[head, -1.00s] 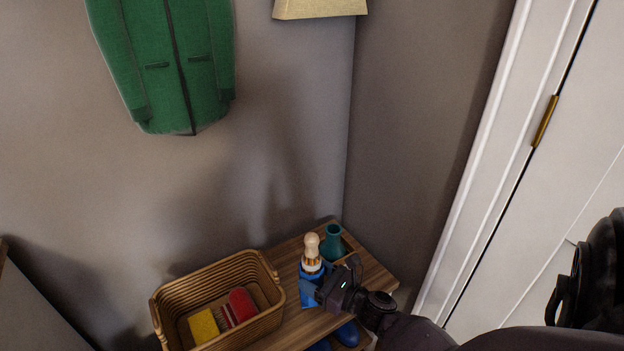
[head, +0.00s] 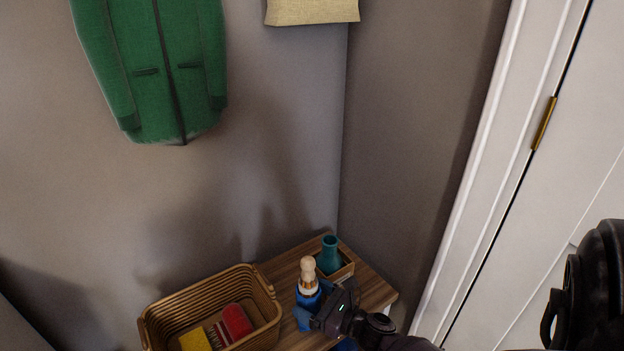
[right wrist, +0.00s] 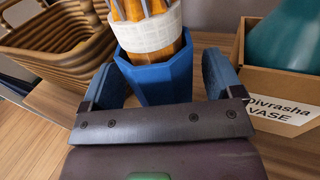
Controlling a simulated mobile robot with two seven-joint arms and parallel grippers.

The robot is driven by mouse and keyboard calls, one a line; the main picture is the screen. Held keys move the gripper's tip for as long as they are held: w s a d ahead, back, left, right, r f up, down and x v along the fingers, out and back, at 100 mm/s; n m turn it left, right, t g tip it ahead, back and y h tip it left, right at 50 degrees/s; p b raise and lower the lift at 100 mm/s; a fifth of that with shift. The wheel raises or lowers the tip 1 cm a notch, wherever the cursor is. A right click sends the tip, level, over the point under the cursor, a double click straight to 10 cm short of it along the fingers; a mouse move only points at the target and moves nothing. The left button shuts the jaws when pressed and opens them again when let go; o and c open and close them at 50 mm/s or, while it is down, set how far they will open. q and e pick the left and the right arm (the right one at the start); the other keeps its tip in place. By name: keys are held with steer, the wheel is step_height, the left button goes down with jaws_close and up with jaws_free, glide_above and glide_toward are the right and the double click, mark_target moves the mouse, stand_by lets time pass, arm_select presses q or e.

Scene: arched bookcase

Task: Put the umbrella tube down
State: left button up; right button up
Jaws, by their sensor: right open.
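The umbrella tube (head: 308,298) is blue with a white band and a pale rounded handle on top. It stands upright on the wooden bench (head: 372,288), between the basket and the vase box. In the right wrist view the tube (right wrist: 152,82) shows its faceted blue lower part, white band and orange-brown shafts. My right gripper (right wrist: 160,76) is open, with one blue-padded finger on each side of the tube; a gap shows beside the fingers. In the head view the right gripper (head: 320,314) reaches the tube from the lower right. My left gripper is not in view.
A wicker basket (head: 160,318) with a red and a yellow item stands left of the tube. A teal vase (head: 330,254) sits in a small box (right wrist: 268,100) labelled "Divrasha VASE", close on the right. A green jacket (head: 160,70) hangs on the wall behind.

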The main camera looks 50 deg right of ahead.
steer(key=shift+r, duration=0.1)
steer(key=shift+s+r, duration=0.15)
arm_select(q)
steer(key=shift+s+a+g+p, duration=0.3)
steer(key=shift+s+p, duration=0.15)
steer(key=shift+p, duration=0.55)
arm_select(e)
steer(key=s+d, duration=0.2)
steer(key=s, duration=0.9)
steer(key=shift+s, duration=0.3)
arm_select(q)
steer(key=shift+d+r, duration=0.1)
